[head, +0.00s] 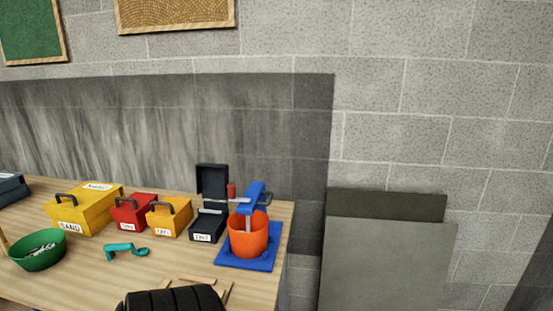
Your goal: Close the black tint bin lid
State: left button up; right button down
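The black tint bin (207,229) stands on the wooden table in the head view, with a white label on its front. Its black lid (212,181) is open and stands upright at the back of the bin. The bin's opening faces up, and its inside looks dark. Neither of my grippers shows in this view.
An orange bucket (247,240) on a blue base (264,262), with a blue arm above, stands close right of the bin. An orange-yellow bin (169,220), red bin (133,214) and yellow SAND bin (92,212), all shut, stand left. A turquoise tool (125,251) lies in front.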

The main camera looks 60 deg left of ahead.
aim_at(212, 179)
jog(key=i, duration=2.05)
jog(key=u, duration=4.05)
jog(key=i, duration=0.5)
jog(key=u, duration=0.05)
